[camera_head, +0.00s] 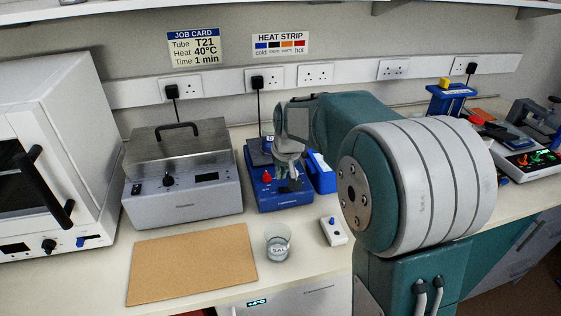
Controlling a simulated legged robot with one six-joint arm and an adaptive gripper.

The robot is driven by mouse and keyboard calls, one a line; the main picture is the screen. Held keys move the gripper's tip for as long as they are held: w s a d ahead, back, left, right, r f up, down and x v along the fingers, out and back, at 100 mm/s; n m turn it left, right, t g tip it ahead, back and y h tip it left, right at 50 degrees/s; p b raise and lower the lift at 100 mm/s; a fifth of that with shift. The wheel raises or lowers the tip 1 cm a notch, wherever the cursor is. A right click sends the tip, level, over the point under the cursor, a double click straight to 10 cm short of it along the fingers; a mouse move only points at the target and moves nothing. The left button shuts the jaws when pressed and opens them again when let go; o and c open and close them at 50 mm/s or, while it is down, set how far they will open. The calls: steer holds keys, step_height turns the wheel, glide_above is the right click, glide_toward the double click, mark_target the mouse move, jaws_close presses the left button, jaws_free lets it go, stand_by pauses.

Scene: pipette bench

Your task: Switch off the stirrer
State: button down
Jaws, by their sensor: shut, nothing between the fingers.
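A low blue bench unit (283,201) with a red knob (267,177) on its front left stands against the back wall. It may be the stirrer, but I cannot read its label. My gripper (284,178) points down over this unit, to the right of the red knob. It is shut and empty. I cannot tell whether its tips touch the unit. My gripper and arm hide part of the unit's top. A glass beaker (278,243) with a label stands on the bench in front of it. A small white box (334,231) with a blue knob sits to the right of the beaker.
A grey metal bath (182,197) with a black handle stands left of the blue unit. A white oven (45,150) fills the far left. A brown board (192,264) lies in front. A blue box (321,172) sits close right.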

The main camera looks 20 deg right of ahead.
mark_target(285, 188)
steer(key=d+f, duration=0.2)
steer(key=shift+f, duration=0.8)
steer(key=shift+a+f, duration=0.15)
steer(key=shift+a, duration=1)
steer(key=shift+d+f, duration=0.1)
steer(key=shift+f, duration=0.3)
steer(key=shift+d, duration=0.6)
steer(key=shift+d+r, duration=0.15)
steer(key=shift+r, duration=0.05)
steer(key=shift+d+r, duration=0.1)
steer(key=shift+d, duration=0.3)
